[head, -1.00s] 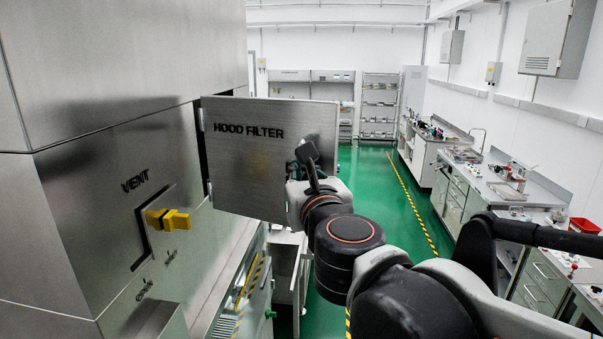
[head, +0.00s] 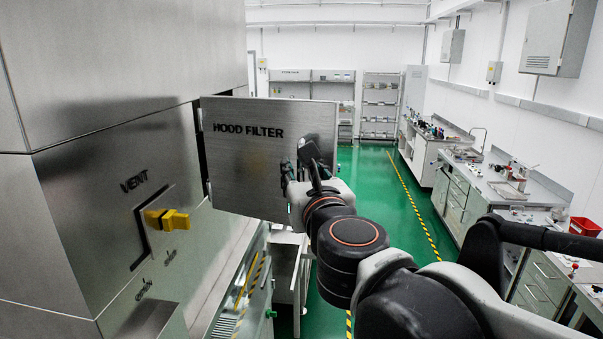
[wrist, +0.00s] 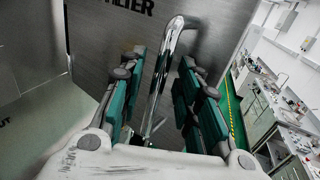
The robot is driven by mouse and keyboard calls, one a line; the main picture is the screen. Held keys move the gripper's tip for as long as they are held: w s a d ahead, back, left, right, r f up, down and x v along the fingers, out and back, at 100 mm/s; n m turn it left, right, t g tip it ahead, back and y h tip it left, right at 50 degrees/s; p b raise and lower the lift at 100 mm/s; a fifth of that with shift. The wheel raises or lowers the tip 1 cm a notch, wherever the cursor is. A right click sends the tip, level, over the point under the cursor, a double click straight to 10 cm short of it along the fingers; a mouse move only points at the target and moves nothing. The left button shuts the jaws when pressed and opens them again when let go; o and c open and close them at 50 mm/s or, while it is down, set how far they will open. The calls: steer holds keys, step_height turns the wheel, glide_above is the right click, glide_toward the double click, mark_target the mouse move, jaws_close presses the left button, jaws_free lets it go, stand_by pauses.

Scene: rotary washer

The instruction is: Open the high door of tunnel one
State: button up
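A flat steel door marked HOOD FILTER (head: 240,160) stands out at an angle from the steel machine in the head view. No label naming tunnel one shows. Its lettered face also shows in the wrist view (wrist: 105,50). A bent chrome handle (wrist: 162,75) stands on this door. My gripper (wrist: 160,85) is open, with one green-padded finger on each side of the handle and gaps visible between pads and bar. In the head view my gripper (head: 303,172) is in front of the door's right part, and the wrist hides the handle there.
Lower cabinets (head: 290,265) stand below the door. A lab bench (head: 500,180) runs along the right wall. The green floor (head: 375,190) between is clear.

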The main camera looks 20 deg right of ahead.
steer(key=s, duration=0.7)
steer(key=shift+a, duration=0.3)
steer(key=shift+f, duration=0.1)
steer(key=a+f+n+g+y+b, duration=0.2)
steer(key=a+f+n+y+b, duration=0.2)
steer(key=f+n+b, duration=0.75)
steer(key=a+f+n+g+y+b, duration=0.25)
steer(key=f+n+b, duration=0.65)
steer(key=f+n, duration=0.6)
steer(key=s+d+f+n+g+h+b, duration=0.1)
steer(key=f+b, duration=0.4)
steer(key=f, duration=0.6)
steer(key=s+d+f+n+g+h+b, duration=0.2)
steer(key=s+d+f+n+g+b, duration=0.1)
steer(key=f, duration=0.8)
steer(key=s+d+f+n+g+h+b, duration=0.2)
steer(key=s+d+f+n+b, duration=0.2)
steer(key=f, duration=0.7)
steer(key=d+n+b, duration=0.2)
steer(key=b, duration=0.1)
steer(key=shift+s+d, duration=0.25)
steer(key=shift+d, duration=0.05)
steer(key=shift+a+n, duration=0.15)
steer(key=shift+n, duration=0.1)
